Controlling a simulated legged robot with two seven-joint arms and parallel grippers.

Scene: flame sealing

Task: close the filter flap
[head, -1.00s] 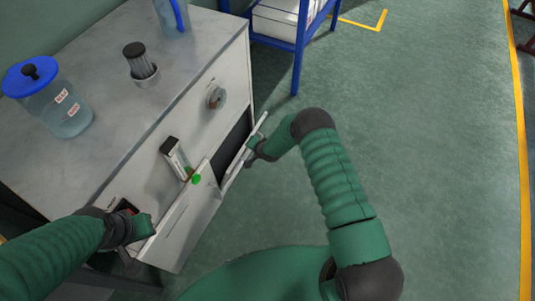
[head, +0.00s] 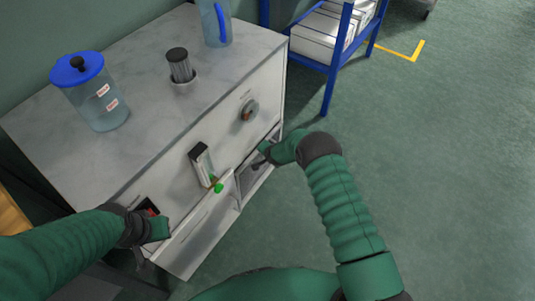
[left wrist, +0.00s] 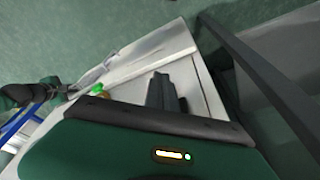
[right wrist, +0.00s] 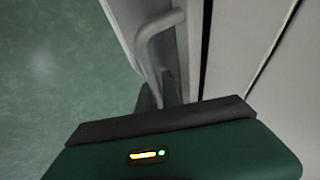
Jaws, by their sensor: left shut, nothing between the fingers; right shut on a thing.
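The right wrist view shows the pale bar handle (right wrist: 150,45) running down to the dark fingers (right wrist: 158,95), which are partly hidden by my wrist. My left gripper (head: 160,228) is shut and empty by the cabinet's lower left front, near a red switch (head: 149,207); its fingers (left wrist: 163,93) show in the left wrist view.
A gauge tube (head: 202,165), green knob (head: 218,187) and round dial (head: 249,110) are on the cabinet front. A blue-lidded jar (head: 95,95), dark-capped cylinder (head: 180,65) and clear jug (head: 214,25) stand on top. A blue shelf (head: 330,85) stands behind; the floor on the right is clear.

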